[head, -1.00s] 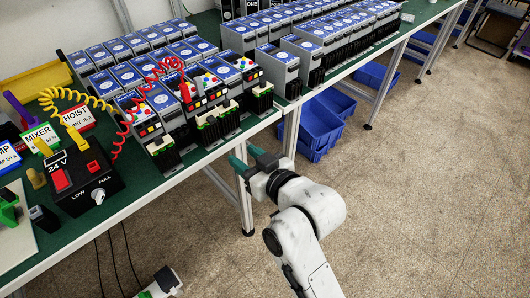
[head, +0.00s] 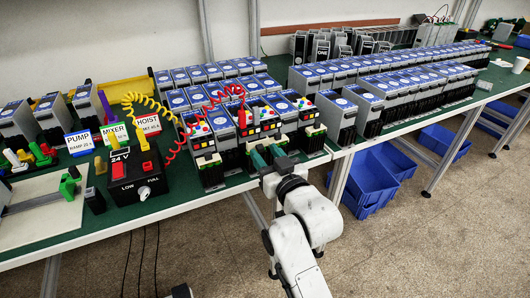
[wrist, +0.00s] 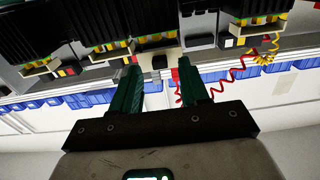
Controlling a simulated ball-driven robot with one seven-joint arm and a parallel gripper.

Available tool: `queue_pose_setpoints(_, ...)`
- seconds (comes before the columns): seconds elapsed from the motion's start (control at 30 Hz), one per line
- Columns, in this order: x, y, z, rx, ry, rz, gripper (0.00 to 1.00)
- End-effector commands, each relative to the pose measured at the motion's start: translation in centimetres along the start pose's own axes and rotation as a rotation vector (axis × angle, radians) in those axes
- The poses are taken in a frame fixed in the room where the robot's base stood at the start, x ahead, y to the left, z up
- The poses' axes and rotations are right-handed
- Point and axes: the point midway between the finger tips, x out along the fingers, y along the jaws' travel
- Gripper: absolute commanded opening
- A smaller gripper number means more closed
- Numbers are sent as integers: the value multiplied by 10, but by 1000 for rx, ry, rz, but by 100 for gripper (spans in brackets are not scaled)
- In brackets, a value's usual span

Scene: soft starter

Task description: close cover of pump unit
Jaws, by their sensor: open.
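A blue PUMP sign (head: 80,142) stands at the left of the bench in the head view. Several grey units with blue labels stand in rows; front ones, such as this unit with coloured buttons (head: 203,142), have pale lower parts with green and black. I cannot tell which is the pump unit or which part is its cover. My gripper (head: 267,154) is open, with its green fingers at the bench's front edge, just below the right button units. In the wrist view the open jaws (wrist: 160,88) have nothing clearly between them; black units line the top.
A black 24 V box (head: 137,178) with red parts stands left of the units; yellow and red coiled cords (head: 187,112) run over them. Blue bins (head: 365,185) sit under the bench.

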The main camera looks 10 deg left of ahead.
Motion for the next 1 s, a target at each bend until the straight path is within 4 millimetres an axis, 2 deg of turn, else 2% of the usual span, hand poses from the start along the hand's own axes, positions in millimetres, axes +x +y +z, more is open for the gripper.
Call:
queue_pose_setpoints(0.17,11,0,-1,-1,1,0,45)
queue_pose_setpoints(0.47,13,0,0,0,0,0,45)
queue_pose_setpoints(0.93,12,0,0,0,0,0,1)
queue_pose_setpoints(1.0,12,0,0,0,0,0,0)
